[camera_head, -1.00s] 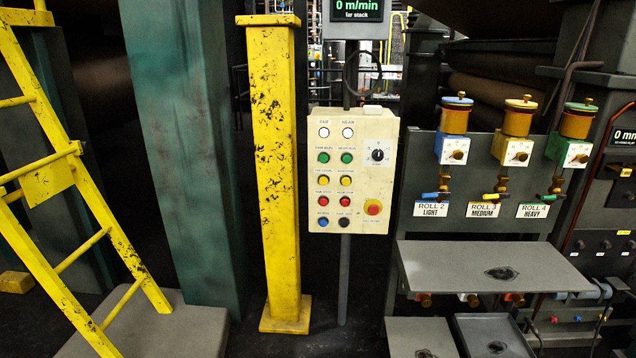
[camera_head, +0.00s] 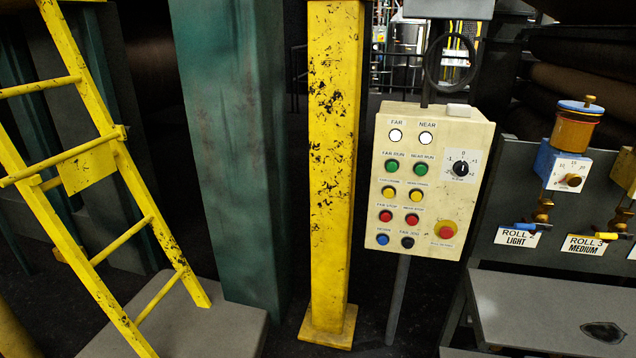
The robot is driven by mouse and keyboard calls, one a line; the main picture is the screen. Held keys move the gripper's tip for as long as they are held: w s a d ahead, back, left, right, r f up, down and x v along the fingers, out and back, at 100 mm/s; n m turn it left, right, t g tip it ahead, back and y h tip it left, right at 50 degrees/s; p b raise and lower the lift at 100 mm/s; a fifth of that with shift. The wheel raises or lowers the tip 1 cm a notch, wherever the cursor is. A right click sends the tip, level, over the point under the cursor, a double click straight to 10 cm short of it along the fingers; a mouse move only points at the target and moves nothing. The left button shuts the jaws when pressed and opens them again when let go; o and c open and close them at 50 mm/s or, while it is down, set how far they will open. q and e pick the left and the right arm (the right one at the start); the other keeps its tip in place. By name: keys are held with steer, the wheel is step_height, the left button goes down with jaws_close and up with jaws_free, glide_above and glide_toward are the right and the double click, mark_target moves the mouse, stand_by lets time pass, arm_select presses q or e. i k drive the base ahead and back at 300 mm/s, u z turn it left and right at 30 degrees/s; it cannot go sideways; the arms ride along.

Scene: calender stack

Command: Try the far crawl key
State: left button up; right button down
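The cream control panel (camera_head: 426,180) stands on a grey post in the middle right. It carries two columns of buttons, with upper labels reading FAR and NEAR. The left yellow button (camera_head: 389,193) is in the far column, under the green FAR RUN button (camera_head: 392,167) and above the red FAR STOP button (camera_head: 386,216). Its small label is too blurred to read surely. The right yellow button (camera_head: 416,195) sits beside it. White lamps (camera_head: 396,135) are at the top of both columns. Neither of my grippers is in view.
A yellow scuffed pillar (camera_head: 333,170) stands just left of the panel, with a green column (camera_head: 230,150) beyond it. A yellow ladder (camera_head: 95,170) is at left. Grey shelf (camera_head: 540,305) and roll valves (camera_head: 573,140) are at right. A red stop knob (camera_head: 446,230) is on the panel.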

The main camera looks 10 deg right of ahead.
mark_target(388, 193)
steer(key=u, duration=0.15)
steer(key=i, duration=0.9)
steer(key=z, duration=0.7)
steer(key=i, duration=0.45)
steer(key=z, duration=0.4)
